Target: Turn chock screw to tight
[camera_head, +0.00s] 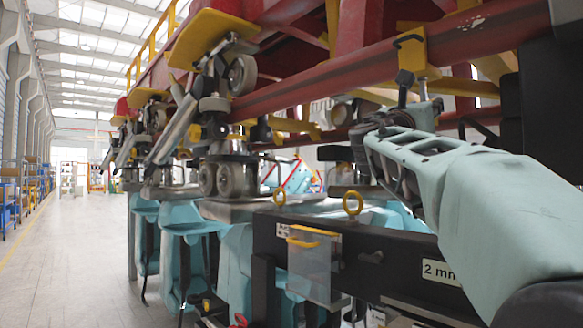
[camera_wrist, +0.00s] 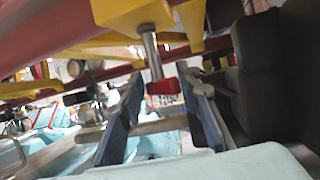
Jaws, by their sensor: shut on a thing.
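The yellow chock (camera_head: 412,54) is clamped on the dark red rail in the head view, with a black hook at its top. In the wrist view the chock (camera_wrist: 130,10) fills the top edge. Its grey chock screw (camera_wrist: 152,58) hangs down from it, slightly tilted in the picture, and ends in a red handle (camera_wrist: 163,87). My gripper (camera_wrist: 164,84) is just below the chock, with its two fingers on either side of the red handle, shut on it. In the head view my gripper (camera_head: 392,117) reaches up under the rail and hides the handle.
The red rail (camera_head: 330,82) runs above my arm. A black beam (camera_head: 365,255) with yellow eye bolts (camera_head: 352,203) and a "2 mm" label lies below. Wheel assemblies (camera_head: 225,178) stand at left. A dark block (camera_wrist: 262,75) is close on the right. The left aisle floor is clear.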

